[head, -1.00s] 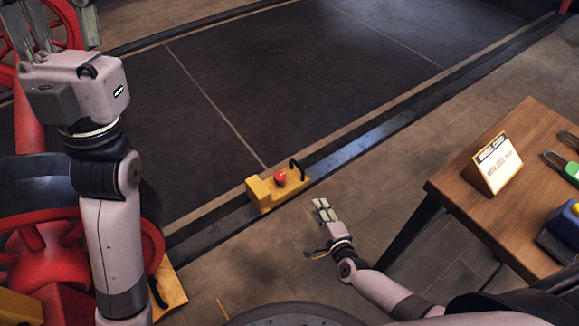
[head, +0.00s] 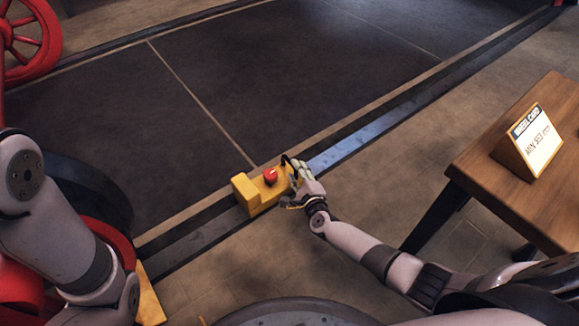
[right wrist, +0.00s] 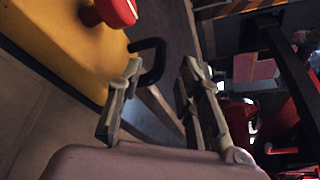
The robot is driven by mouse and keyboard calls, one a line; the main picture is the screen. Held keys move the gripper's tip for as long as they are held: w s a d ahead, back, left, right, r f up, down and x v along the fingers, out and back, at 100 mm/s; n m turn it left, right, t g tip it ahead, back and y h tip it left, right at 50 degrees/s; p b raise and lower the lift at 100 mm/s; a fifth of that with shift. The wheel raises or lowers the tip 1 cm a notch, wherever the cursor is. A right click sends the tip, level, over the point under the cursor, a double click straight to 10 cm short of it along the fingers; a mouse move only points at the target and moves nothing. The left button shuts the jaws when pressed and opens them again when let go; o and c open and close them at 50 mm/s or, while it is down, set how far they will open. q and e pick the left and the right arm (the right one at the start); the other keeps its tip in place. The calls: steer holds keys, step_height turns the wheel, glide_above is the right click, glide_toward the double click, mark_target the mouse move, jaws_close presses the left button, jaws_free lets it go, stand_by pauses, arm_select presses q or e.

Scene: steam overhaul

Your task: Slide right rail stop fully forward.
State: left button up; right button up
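The yellow rail stop (head: 245,193) with a red button (head: 270,176) sits on the dark floor rail. My right gripper (head: 297,170) is at its right end, by the black handle. In the right wrist view the fingers (right wrist: 158,95) are open and apart. The black handle (right wrist: 157,62) shows between and just beyond their tips, nearer the left finger; I cannot tell whether they touch. The red button (right wrist: 118,10) and yellow body (right wrist: 70,45) also show there. My left arm is at the left edge of the head view, its gripper out of frame.
The rail (head: 385,125) runs clear up and right beyond the stop. A wooden table (head: 490,180) with a sign (head: 535,140) stands at the right. Red wheels (head: 30,40) are at the left. The floor between stop and table is open.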

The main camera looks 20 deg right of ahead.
mark_target(290, 159)
steer(key=b+x, duration=0.2)
steer(key=x, duration=0.3)
steer(key=shift+s+f, duration=0.1)
steer(key=shift+f, duration=0.1)
steer(key=shift+w+b, duration=0.5)
steer(key=shift+w, duration=0.2)
jaws_close()
steer(key=shift+w+r, duration=0.1)
